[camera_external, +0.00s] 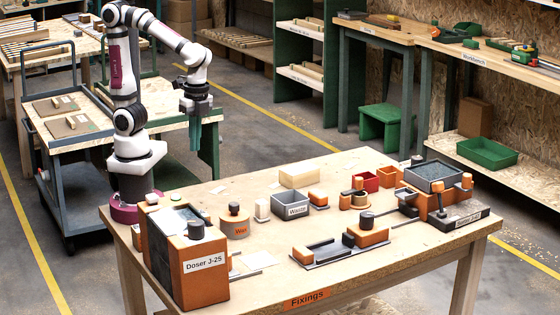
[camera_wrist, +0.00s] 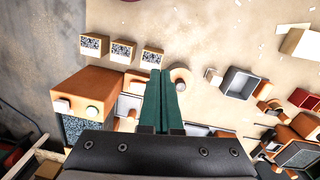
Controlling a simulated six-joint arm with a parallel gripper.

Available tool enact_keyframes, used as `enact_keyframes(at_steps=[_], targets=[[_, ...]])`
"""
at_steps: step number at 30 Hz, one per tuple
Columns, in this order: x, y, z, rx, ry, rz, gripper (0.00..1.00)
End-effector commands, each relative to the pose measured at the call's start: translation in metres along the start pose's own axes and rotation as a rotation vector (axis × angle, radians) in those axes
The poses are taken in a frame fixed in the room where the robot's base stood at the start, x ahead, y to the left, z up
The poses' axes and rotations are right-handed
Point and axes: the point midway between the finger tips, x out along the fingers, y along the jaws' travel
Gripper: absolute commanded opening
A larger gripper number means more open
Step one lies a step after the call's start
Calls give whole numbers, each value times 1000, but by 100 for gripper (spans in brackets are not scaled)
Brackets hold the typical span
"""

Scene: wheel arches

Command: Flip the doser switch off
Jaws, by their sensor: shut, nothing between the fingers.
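The doser (camera_external: 190,268) is an orange box labelled "Doser J-25" on the near left corner of the table. A dark round knob (camera_external: 196,230) stands on its top beside a grey panel. The wrist view shows what looks like the same orange box (camera_wrist: 80,86) at left, with a speckled panel and two small knobs. I cannot tell which part is the switch or its position. My gripper (camera_external: 195,146) hangs high behind the table, pointing down, well apart from the doser. Its green fingers (camera_wrist: 162,80) are together and empty.
An orange cup labelled "Wax" (camera_external: 235,222) and a grey bin labelled "Waste" (camera_external: 291,210) stand right of the doser. Small blocks with coded tops (camera_wrist: 122,51) sit nearby. An orange unit with a grey tray (camera_external: 432,172) stands at the right. Bare tabletop (camera_external: 350,272) shows at the front.

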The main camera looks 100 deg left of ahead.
Motion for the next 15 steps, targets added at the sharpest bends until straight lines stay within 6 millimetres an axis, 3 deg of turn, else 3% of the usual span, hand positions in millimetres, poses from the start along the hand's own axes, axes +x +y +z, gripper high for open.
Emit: enact_keyframes(at_steps=[1, 3, 6, 9, 15], targets=[[3, 5, -27, 39, 3, 39, 0], [8, 14, -64, 86, 15, 90, 0], [17, 26, -101, 133, 28, 141, 0], [22, 33, -119, 155, 35, 167, 0], [23, 34, -122, 158, 38, 172, 0]])
